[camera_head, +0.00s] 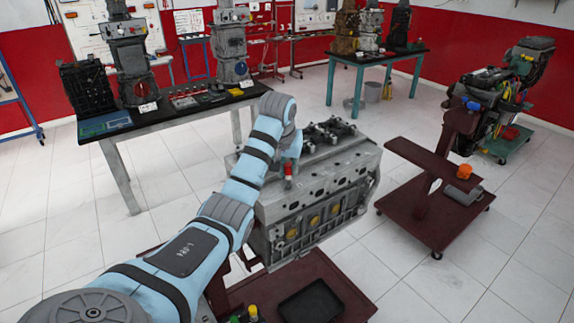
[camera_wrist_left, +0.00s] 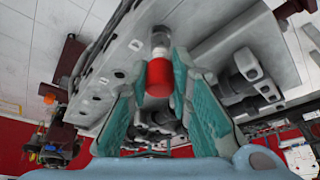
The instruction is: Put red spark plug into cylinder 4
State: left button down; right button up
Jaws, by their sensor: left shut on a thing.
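My left gripper (camera_head: 289,160) is shut on the red spark plug (camera_head: 288,171) above the near left part of the grey engine block (camera_head: 335,165). In the left wrist view the teal fingers (camera_wrist_left: 160,72) sit on either side of the red plug body (camera_wrist_left: 158,80). The plug's pale metal end points away from the gripper, toward the engine's top face (camera_wrist_left: 110,75). That face has a row of holes. I cannot tell which one is cylinder 4, or whether the plug touches a hole. My right gripper is not in view.
The engine stands on a dark red trolley with a black tray (camera_head: 312,303) at its front. A second dark red stand (camera_head: 430,200) with another engine is at the right. A workbench (camera_head: 190,108) with engine parts stands behind left. White tiled floor is free between them.

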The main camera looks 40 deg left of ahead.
pick_arm(q)
jog(key=shift+f, duration=0.35)
dwell(0.4)
jog(key=c, duration=1.4)
grip_release()
jog(key=shift+o, duration=0.2)
